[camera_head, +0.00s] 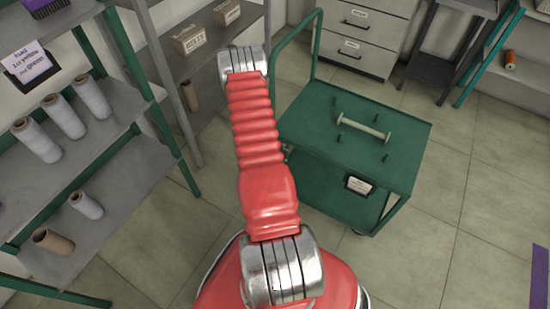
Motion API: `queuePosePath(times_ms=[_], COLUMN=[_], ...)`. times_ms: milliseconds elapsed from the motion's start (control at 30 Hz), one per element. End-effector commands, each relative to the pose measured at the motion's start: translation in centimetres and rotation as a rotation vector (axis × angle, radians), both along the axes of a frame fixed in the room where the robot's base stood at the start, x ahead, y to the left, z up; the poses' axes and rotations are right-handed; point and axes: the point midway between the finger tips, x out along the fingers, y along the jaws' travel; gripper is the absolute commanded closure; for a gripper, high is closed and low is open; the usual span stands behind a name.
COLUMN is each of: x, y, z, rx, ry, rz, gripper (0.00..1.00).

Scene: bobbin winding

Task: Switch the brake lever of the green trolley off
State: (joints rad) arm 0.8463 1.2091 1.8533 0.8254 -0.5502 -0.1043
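The green trolley (405,150) stands right of centre, with its push handle (298,40) rising at its left back side. Several short pegs stand on its top. A pale bobbin (363,128) lies tilted among them. I cannot make out a brake lever; the lower left part of the trolley is partly behind my red arm. My arm reaches up the middle of the picture, left of the trolley. My gripper does not show; the arm's visible far end is a metal joint.
A grey shelf with green posts (125,115) at the left holds several white cones (92,97) and a brown one (54,242). Boxes (190,39) sit on a shelf behind. Drawers (352,48) stand at the back.

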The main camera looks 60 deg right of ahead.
Motion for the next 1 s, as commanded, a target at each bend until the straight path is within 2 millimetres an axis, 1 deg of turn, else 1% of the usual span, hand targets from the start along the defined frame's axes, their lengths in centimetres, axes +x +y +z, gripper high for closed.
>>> queuePosePath(times_ms=[33, 367, 400, 633, 1000], x=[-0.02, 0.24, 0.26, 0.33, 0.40], y=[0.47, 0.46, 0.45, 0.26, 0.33], z=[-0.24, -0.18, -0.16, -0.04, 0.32], rx=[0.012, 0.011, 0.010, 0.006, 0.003], ry=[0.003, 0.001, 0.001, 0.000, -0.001], rz=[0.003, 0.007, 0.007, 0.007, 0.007], gripper=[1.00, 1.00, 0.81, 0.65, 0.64])
